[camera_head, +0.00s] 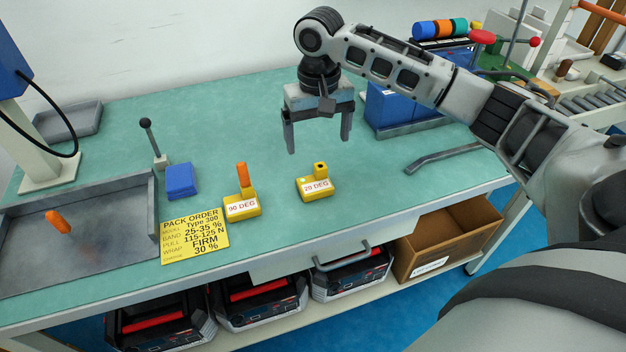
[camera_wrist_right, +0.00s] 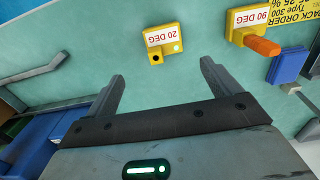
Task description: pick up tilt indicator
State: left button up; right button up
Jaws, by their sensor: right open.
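Two yellow blocks stand on the green bench top. One is labelled 20 DEG (camera_head: 314,187) and has an empty dark hole on top; the other is labelled 90 DEG (camera_head: 242,206) and has an orange peg (camera_head: 242,175) upright in it. Which part is called the tilt indicator, I cannot tell. My right gripper (camera_head: 319,146) is open and empty, pointing down above the bench, behind the 20 DEG block. In the right wrist view, the 20 DEG block (camera_wrist_right: 163,40) lies beyond the open fingers (camera_wrist_right: 162,70), with the 90 DEG block (camera_wrist_right: 250,27) to its right.
A grey tray (camera_head: 110,228) at left holds an orange piece (camera_head: 58,222). A blue block (camera_head: 181,181), a black-knobbed lever (camera_head: 152,140) and a yellow order card (camera_head: 195,236) are nearby. Blue bins (camera_head: 390,108) and a grey bar (camera_head: 440,158) are at right.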

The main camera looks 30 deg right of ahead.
send_over(313, 178)
jog(key=s, duration=0.1)
notch_tip(313, 178, down, 6)
jog(key=shift+d+r, duration=0.15)
jog(key=shift+r, duration=0.05)
jog(key=shift+w+a+f, duration=0.1)
jog(key=shift+w+f, duration=0.05)
jog(key=shift+f, duration=0.75)
jog(key=shift+w+a+f, duration=0.1)
jog(key=shift+w+f, duration=0.05)
jog(key=shift+f, duration=0.75)
jog(key=shift+w+f, duration=0.15)
jog(key=shift+f, duration=0.75)
jog(key=shift+c, duration=0.3)
jog(key=c, duration=1)
